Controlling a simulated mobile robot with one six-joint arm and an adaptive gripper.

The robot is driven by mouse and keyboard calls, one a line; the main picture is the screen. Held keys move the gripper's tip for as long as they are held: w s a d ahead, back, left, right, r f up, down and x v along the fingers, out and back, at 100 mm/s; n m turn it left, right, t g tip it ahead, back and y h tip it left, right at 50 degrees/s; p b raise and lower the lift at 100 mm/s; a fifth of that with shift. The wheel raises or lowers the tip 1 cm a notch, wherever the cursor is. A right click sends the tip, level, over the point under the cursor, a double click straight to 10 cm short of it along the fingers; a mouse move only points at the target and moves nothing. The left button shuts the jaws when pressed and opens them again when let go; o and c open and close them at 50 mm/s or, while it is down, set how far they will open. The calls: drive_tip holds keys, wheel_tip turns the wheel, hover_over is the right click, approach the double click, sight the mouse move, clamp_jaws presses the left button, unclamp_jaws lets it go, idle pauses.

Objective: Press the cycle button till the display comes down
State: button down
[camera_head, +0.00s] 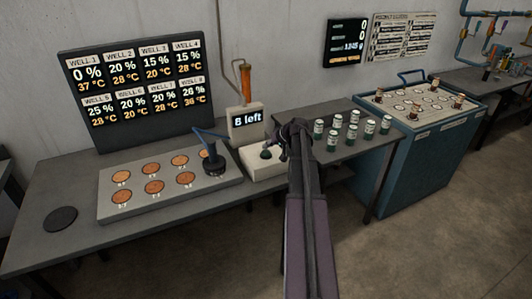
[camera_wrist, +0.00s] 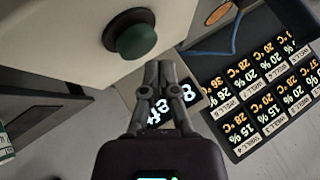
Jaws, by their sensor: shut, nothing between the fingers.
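The cycle button appears to be a green dome in a dark collar (camera_wrist: 137,41) on a pale box; it also shows in the head view (camera_head: 265,154). Behind it stands the small display (camera_head: 246,121), which seems to read "8 left"; part of it shows in the wrist view (camera_wrist: 172,113) behind my fingers. My gripper (camera_wrist: 160,68) is shut and empty. Its fingertips appear beside the button in the wrist view, with a gap in the picture. In the head view my gripper (camera_head: 294,130) is just right of the button; contact is not visible.
A large well display (camera_head: 133,95) stands behind a plate (camera_head: 105,197) with orange round wells. A black lidded unit (camera_head: 214,163) sits on the plate's right end. Several green-labelled vials (camera_head: 352,132) stand to the right, before a blue cabinet (camera_head: 430,160).

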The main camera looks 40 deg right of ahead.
sight(266, 152)
drive_tip(key=shift+f, duration=0.1)
idle(0.3)
drive_tip(key=shift+f+b, duration=0.35)
drive_tip(key=shift+b, duration=0.1)
drive_tip(key=shift+f+b, duration=0.55)
idle(1.1)
drive_tip(key=shift+r, duration=0.1)
idle(0.3)
drive_tip(key=shift+r+p, duration=0.95)
drive_tip(key=shift+p, duration=0.05)
drive_tip(key=shift+r, duration=0.1)
drive_tip(key=shift+r+p, duration=2.4)
drive_tip(key=shift+p, duration=0.15)
drive_tip(key=shift+a, duration=0.15)
